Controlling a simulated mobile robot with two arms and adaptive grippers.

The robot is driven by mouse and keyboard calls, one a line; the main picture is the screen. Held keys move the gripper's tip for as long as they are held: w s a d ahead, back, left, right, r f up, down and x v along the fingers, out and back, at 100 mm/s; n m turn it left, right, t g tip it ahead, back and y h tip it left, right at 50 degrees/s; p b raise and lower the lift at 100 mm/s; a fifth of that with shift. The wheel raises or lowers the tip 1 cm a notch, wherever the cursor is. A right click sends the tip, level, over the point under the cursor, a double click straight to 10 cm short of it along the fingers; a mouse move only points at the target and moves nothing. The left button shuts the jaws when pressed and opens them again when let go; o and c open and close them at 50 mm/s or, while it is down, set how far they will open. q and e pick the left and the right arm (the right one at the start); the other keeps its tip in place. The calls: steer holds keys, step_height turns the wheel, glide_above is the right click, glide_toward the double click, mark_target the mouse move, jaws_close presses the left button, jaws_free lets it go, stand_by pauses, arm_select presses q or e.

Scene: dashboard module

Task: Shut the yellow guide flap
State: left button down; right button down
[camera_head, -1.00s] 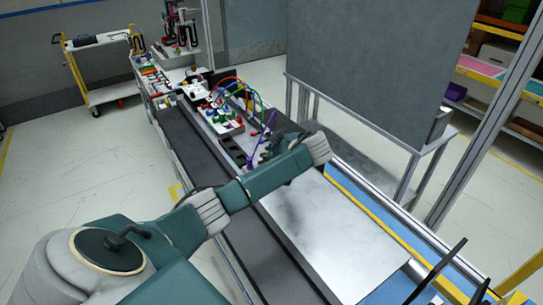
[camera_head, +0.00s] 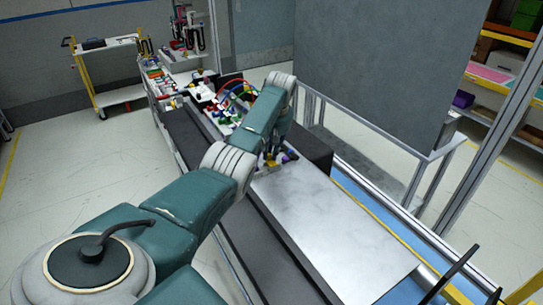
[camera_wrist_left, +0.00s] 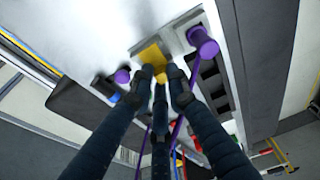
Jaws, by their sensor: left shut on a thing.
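The yellow guide flap (camera_wrist_left: 152,57) is a small yellow plate at the edge of the bright metal panel in the left wrist view. My left gripper (camera_wrist_left: 160,75) has its dark fingers closed around the near end of the flap. In the head view my left gripper (camera_head: 273,158) points down at the far end of the metal panel, and my arm partly covers the spot. How far the flap is turned is hard to tell. My right gripper (camera_head: 462,284) shows only as two dark, spread fingers at the lower right, away from the flap.
Purple knobs (camera_wrist_left: 203,40) and (camera_wrist_left: 122,75) stand on either side of the flap. Coloured cables (camera_head: 235,92) and connectors lie just beyond the gripper. A black box (camera_head: 311,150) stands close to its right. The near metal panel (camera_head: 330,235) is bare.

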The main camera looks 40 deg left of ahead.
mark_target(270, 162)
arm_select(q)
steer(key=shift+s+a+f+g+h+b, duration=0.1)
steer(key=shift+a+f+g+h+b, duration=0.2)
steer(key=shift+b, duration=0.65)
steer(key=c, duration=1.8)
jaws_free()
steer(key=shift+o, duration=0.2)
steer(key=shift+s+a, duration=0.1)
steer(key=shift+r, duration=0.1)
steer(key=shift+r, duration=0.15)
step_height(270, 162, up, 12)
steer(key=d, duration=0.1)
steer(key=shift+s+f, duration=0.15)
steer(key=shift+f, duration=0.1)
